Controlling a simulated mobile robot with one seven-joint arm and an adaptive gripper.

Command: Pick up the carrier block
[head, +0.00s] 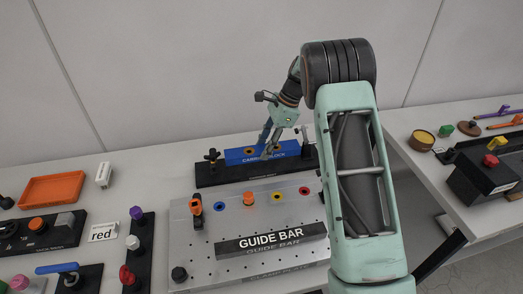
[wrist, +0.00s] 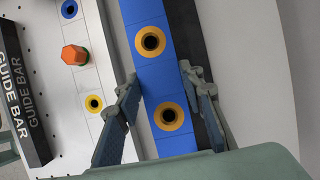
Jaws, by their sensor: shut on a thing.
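The carrier block (head: 236,157) is a long blue bar with dark, orange-ringed holes, at the back of the table in the head view. My gripper (head: 268,146) reaches down onto it from above and hides part of its label. In the wrist view the blue block (wrist: 168,72) runs between the two fingers of my gripper (wrist: 162,92), one finger on each long side. The gripper is shut on the block. The block is at or just above a black base (head: 212,177); I cannot tell whether they touch.
A grey perforated plate with a guide bar (head: 270,240) and colored rings lies in front. An orange peg (head: 196,204) stands on the plate. An orange tray (head: 52,188) and knobs are at left. A black box (head: 487,178) sits on the right table.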

